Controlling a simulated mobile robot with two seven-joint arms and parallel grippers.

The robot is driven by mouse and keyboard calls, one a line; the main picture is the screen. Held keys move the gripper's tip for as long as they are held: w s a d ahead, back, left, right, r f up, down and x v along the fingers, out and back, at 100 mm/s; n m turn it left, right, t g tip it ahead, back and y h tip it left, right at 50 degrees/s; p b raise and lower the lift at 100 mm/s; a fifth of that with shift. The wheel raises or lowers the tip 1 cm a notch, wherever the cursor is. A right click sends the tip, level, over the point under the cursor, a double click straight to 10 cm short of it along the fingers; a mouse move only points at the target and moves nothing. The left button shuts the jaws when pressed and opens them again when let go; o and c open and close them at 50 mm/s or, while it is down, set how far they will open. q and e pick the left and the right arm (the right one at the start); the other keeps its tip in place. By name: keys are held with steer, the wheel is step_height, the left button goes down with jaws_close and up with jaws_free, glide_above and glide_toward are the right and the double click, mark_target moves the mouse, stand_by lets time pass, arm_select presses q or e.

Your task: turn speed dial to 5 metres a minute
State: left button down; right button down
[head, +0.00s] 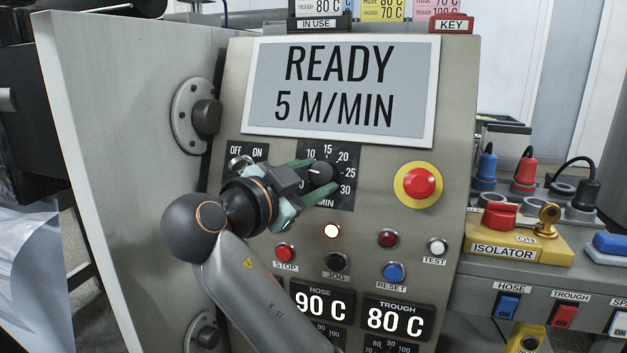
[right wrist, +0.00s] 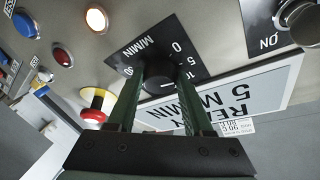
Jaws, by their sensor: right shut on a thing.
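The speed dial (head: 320,172) is a black knob on a black scale plate marked up to 30, in the middle of the sloped panel. My right gripper (head: 312,180) has its green fingers on either side of the knob and is shut on it. In the right wrist view the knob (right wrist: 159,84) sits between the two fingertips (right wrist: 160,78). The display (head: 340,88) above reads READY, 5 M/MIN. The gripper and arm hide part of the scale's left side. My left gripper is not in view.
A red emergency button (head: 419,182) on a yellow ring is right of the dial. Below are a lit lamp (head: 331,231), a red stop button (head: 285,252) and a blue reset button (head: 393,271). A yellow isolator box (head: 510,240) stands to the right.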

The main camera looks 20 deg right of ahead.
steer(key=shift+f, duration=0.1)
steer(key=shift+c, duration=1.5)
jaws_free()
steer(key=v, duration=0.7)
steer(key=shift+s+a+p, duration=0.2)
steer(key=shift+a+p, duration=0.05)
steer(key=shift+p, duration=0.05)
